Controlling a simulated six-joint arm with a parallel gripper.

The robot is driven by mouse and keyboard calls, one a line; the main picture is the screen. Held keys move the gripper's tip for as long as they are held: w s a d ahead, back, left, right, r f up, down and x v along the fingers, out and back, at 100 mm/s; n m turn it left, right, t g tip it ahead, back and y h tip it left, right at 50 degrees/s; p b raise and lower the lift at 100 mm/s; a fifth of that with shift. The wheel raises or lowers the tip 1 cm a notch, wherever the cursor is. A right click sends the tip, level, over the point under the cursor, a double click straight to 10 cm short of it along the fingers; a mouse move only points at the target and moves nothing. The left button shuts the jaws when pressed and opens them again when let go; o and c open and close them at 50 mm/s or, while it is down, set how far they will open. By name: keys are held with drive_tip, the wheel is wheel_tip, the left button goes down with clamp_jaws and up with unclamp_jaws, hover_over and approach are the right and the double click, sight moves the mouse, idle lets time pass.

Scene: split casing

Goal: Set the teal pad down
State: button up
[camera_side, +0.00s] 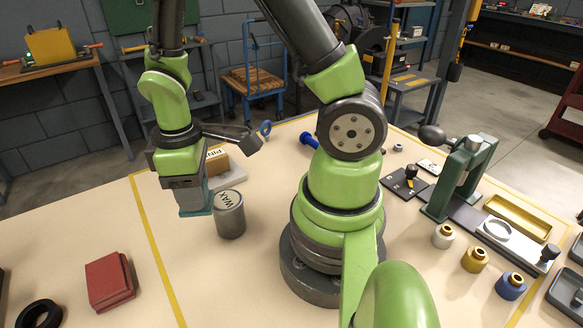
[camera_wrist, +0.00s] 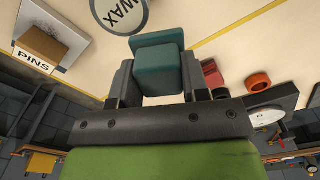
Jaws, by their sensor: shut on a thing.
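The teal pad (camera_side: 195,199) is a small block with a wider plate at its lower end. It hangs below my gripper (camera_side: 183,184), just left of the grey WAX can (camera_side: 229,214). In the wrist view the pad (camera_wrist: 158,72) sits between the two dark fingers of my gripper (camera_wrist: 157,80), which are shut on it from both sides. The WAX can (camera_wrist: 118,12) is cut off by the top edge there. Whether the pad's underside touches the table is hard to tell.
A PINS box (camera_side: 217,162) stands behind the WAX can. A red block (camera_side: 109,281) and a black ring (camera_side: 40,314) lie at front left. A yellow line (camera_side: 153,240) runs along the tabletop. Bare table (camera_side: 120,215) lies left of the pad.

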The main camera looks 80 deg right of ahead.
drive_tip(key=s+d+m, duration=0.2)
drive_tip(key=d+m, duration=0.2)
drive_tip(key=d, duration=0.6)
drive_tip(key=s+d+m, duration=0.2)
drive_tip(key=d+m, duration=0.2)
drive_tip(key=d, duration=0.5)
drive_tip(key=s+d+m, duration=0.4)
drive_tip(key=s+d, duration=0.3)
drive_tip(key=d, duration=0.1)
drive_tip(key=shift+m, duration=0.3)
drive_tip(key=f, duration=0.5)
drive_tip(key=shift+s, duration=0.3)
drive_tip(key=shift+f, duration=2.35)
drive_tip(key=o, duration=0.9)
drive_tip(key=shift+f, duration=0.15)
drive_tip(key=shift+o, duration=0.2)
